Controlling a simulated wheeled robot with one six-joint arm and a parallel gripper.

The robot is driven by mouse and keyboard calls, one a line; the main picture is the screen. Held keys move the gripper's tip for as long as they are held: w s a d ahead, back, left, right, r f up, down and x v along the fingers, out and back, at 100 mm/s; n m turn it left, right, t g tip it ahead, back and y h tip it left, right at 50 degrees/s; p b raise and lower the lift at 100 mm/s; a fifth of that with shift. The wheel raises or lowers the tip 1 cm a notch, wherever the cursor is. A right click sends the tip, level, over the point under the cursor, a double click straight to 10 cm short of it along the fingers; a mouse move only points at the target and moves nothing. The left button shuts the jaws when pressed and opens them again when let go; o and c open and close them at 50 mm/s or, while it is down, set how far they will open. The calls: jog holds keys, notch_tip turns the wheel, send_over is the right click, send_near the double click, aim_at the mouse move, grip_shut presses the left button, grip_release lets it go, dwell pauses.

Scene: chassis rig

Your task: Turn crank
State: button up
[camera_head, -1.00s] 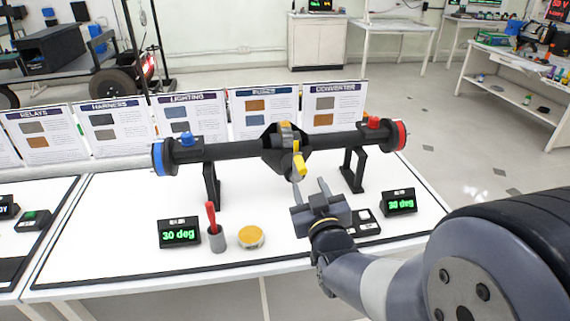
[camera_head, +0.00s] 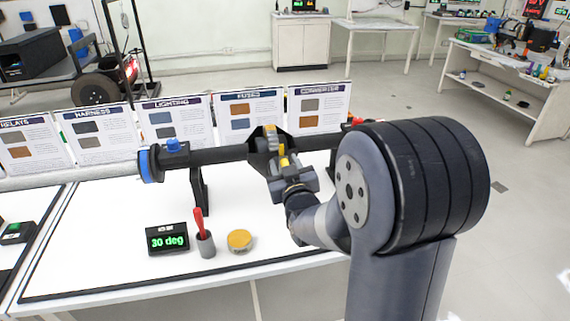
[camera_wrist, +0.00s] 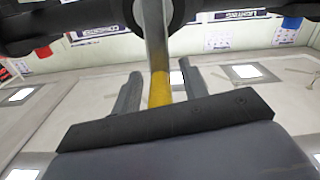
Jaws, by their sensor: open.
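The crank is at the middle of a black axle rig (camera_head: 225,155) on the white table. Its yellow handle (camera_wrist: 160,88) hangs down on a grey arm (camera_wrist: 155,40) from the dark round hub (camera_wrist: 180,8). In the wrist view my gripper (camera_wrist: 158,80) is open, with one finger on each side of the yellow handle. I cannot tell whether either finger touches it. In the head view my gripper (camera_head: 286,172) is at the central housing (camera_head: 262,140) and partly covers the handle.
Upright info cards (camera_head: 252,115) line the back. A black stand (camera_head: 199,190) supports the rig.

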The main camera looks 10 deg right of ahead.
jog(key=shift+c, duration=0.2)
grip_shut()
dwell(0.3)
